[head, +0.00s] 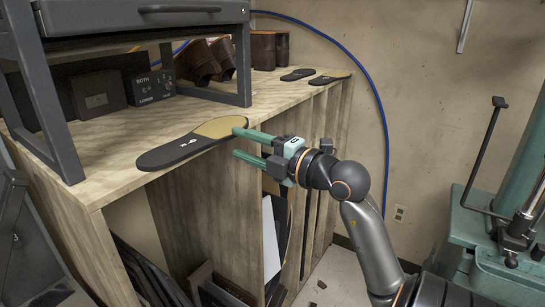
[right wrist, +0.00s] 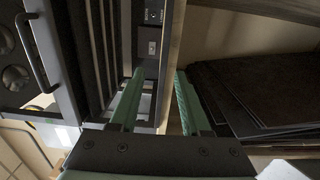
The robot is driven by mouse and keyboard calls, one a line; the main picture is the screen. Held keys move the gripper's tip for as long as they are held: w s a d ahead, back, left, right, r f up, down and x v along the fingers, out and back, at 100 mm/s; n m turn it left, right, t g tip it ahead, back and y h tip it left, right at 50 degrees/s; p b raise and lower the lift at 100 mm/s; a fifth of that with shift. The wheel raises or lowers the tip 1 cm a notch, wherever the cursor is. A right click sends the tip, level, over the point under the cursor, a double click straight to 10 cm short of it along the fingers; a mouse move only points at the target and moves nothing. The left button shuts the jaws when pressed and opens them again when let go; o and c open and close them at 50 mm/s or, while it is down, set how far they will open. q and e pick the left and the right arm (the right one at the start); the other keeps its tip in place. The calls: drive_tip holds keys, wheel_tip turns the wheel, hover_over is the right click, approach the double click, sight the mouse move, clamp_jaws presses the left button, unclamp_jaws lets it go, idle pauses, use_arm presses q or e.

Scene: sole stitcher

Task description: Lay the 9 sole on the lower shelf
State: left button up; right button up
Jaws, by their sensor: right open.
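A dark sole with a tan end (head: 172,151) lies flat along the front edge of the wooden bench top (head: 110,150). Its small white marking is too small to read. My right gripper (head: 236,142) is at the sole's tan end, its fingers open. The upper finger meets that end in the picture and the lower one is in front of the bench edge; contact is unclear. The right wrist view shows both fingers (right wrist: 155,90) apart with nothing between them. My left gripper is not in view. Which surface counts as the lower shelf is unclear.
Dark sheets (right wrist: 265,90) fill compartments below. A green machine (head: 500,225) stands right.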

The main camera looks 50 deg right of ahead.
use_arm(q)
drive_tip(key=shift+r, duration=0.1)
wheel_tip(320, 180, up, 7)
drive_tip(key=p, duration=0.7)
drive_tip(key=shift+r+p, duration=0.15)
drive_tip(key=shift+p, duration=0.15)
use_arm(e)
drive_tip(key=s, duration=0.8)
drive_tip(key=shift+d, duration=0.2)
drive_tip(key=shift+s, duration=0.1)
